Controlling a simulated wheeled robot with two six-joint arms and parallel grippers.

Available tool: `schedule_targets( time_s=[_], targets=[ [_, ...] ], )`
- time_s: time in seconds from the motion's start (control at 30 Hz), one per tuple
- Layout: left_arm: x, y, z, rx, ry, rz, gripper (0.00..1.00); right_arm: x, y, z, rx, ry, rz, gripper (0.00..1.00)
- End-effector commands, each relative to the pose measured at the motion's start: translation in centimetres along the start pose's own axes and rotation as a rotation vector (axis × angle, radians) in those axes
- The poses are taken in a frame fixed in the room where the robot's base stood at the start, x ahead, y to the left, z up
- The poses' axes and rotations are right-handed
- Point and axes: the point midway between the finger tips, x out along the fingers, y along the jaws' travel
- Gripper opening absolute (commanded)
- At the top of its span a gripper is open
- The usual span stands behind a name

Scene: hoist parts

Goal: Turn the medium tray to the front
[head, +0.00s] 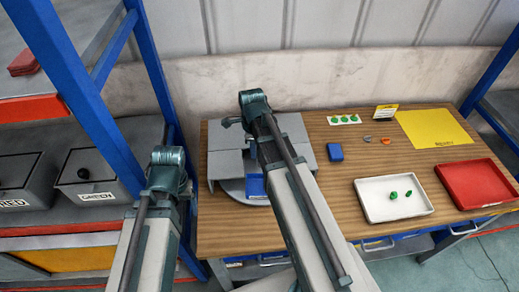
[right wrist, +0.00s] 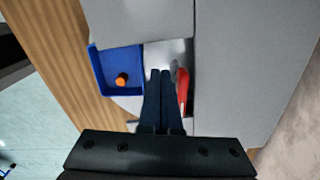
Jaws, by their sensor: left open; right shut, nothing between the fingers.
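A grey covered unit with a round grey base (head: 232,188) stands at the left end of the wooden table. A blue tray (head: 255,186) shows at its front, partly behind my right arm; in the right wrist view the blue tray (right wrist: 118,53) holds an orange piece (right wrist: 122,79). I cannot tell which tray is the medium one. My right gripper (right wrist: 159,72) is shut and empty, its fingertips in the gap between the grey covers, beside a red part (right wrist: 183,88). My left gripper (head: 168,158) is open, left of the table; its fingertips are not clear.
A blue box (head: 335,152), a card with green parts (head: 344,119) and a yellow mat (head: 436,127) lie on the table. A white tray (head: 370,205) with green pieces and a red tray (head: 475,185) are at right. Blue rack posts (head: 75,90) stand left.

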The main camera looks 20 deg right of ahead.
Motion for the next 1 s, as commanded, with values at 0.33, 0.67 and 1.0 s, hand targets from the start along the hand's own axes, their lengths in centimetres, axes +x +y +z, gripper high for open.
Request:
schedule_targets(
  time_s=[0.33,0.67,1.0],
  targets=[
    [-0.3,0.0,0.0,0.000,0.000,0.000,0.80,-0.3,0.5,-0.1,-0.002,0.000,0.000,0.00],
    [-3.3,-0.3,0.2,0.000,0.000,0.000,0.80,-3.3,0.5,-0.2,-0.002,0.000,0.000,0.00],
    [-6.1,-0.6,0.4,0.000,0.000,0.000,0.80,-6.2,0.5,-0.2,-0.002,0.000,0.000,0.00]
  ],
)
